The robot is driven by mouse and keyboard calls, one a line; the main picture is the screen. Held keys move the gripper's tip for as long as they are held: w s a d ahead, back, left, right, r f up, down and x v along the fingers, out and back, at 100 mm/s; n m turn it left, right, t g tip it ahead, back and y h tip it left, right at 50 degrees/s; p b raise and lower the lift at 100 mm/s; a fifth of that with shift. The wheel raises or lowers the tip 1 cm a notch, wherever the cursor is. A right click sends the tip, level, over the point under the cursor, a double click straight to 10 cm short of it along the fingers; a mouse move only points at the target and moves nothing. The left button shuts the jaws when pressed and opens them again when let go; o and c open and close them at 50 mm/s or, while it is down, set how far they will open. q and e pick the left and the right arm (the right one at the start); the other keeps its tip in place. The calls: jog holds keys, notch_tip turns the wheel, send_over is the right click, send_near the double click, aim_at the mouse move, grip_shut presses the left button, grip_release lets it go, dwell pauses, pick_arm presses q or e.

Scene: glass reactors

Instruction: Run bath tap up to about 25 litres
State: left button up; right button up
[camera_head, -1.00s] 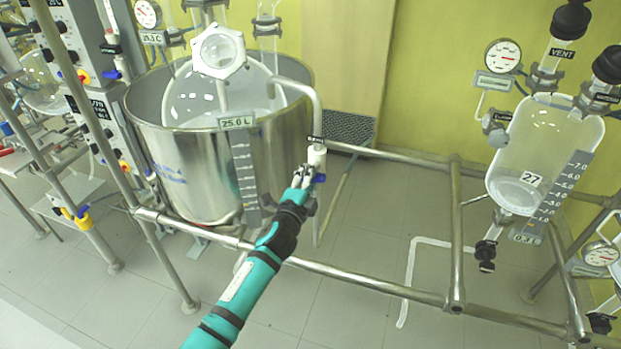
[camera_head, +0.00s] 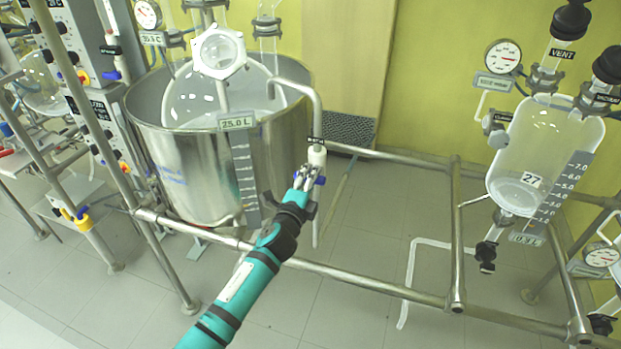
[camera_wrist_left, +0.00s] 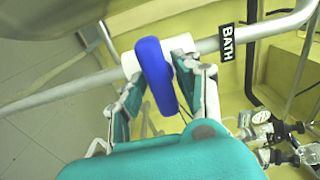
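The bath tap (camera_head: 317,158) is a white valve on a bent metal pipe, with a blue handle (camera_head: 320,181). The steel bath (camera_head: 190,165) stands left of it, and its readout plate (camera_head: 237,122) reads 25.0 L. My left gripper (camera_head: 306,177) is at the tap. In the left wrist view the blue handle (camera_wrist_left: 158,76) lies between the two spread fingers, with a gap on its left side. The tap body (camera_wrist_left: 130,64) and a BATH label (camera_wrist_left: 226,42) show there too. No water stream is visible. My right gripper is not in view.
A metal rail (camera_head: 370,281) runs in front of the bath and tap. A glass vessel (camera_head: 540,150) marked 27 hangs at the right. A valve panel (camera_head: 95,110) with hoses stands at the left. The floor between is clear.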

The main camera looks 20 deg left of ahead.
pick_arm(q)
jog(key=shift+o, duration=0.8)
jog(key=s, duration=1.2)
jog(key=shift+a, duration=0.2)
jog(key=shift+f, duration=0.1)
